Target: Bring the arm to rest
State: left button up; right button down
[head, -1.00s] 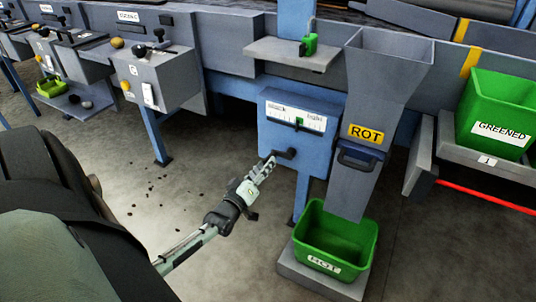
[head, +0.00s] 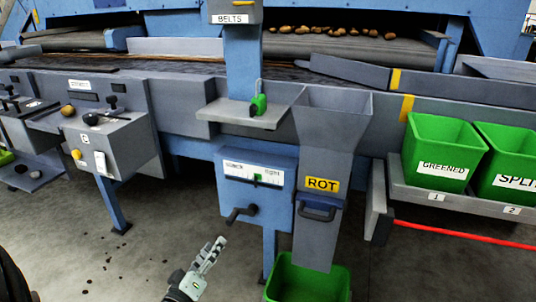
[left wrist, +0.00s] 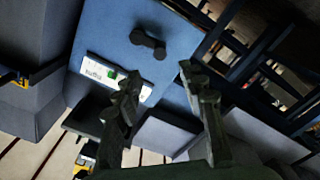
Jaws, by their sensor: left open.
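My left gripper (head: 212,252) is in the lower middle of the head view, below and left of the blue slack/tight box (head: 256,182). Its jaws are open and nothing is between them. In the left wrist view the two fingers (left wrist: 160,85) stand apart in front of the same blue box (left wrist: 115,35). The black crank handle (head: 241,213) on the box also shows in the left wrist view (left wrist: 148,43), beyond the fingertips and apart from them. My right gripper is not in view.
The grey ROT chute (head: 324,235) stands right of the box, above a green bin (head: 308,284). Green bins marked GREENED (head: 440,150) and SPLIT (head: 508,160) sit on a shelf at right, with a red line below. A control box (head: 108,142) is at left. Bare floor lies below.

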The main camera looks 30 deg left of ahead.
pick_arm(q)
jog(key=s+d+f+m+g+h+p, duration=0.1)
jog(key=d+f+m+g+h, duration=0.1)
jog(key=d+f+m+g, duration=0.35)
jog(key=s+d+f+m+g+h+p, duration=0.1)
jog(key=d+f+m+g+h, duration=0.1)
jog(key=d, duration=0.6)
jog(key=s+d+f+m+g+y+p, duration=0.1)
jog(key=s+d+m+g, duration=0.2)
jog(key=s, duration=0.9)
jog(key=m+g, duration=0.2)
jog(key=g, duration=0.2)
jog(key=shift+d, duration=0.2)
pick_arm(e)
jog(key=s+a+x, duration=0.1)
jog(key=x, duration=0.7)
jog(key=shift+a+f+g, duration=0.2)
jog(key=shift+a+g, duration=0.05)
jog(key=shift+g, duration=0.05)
pick_arm(q)
jog(key=shift+s+a, duration=0.1)
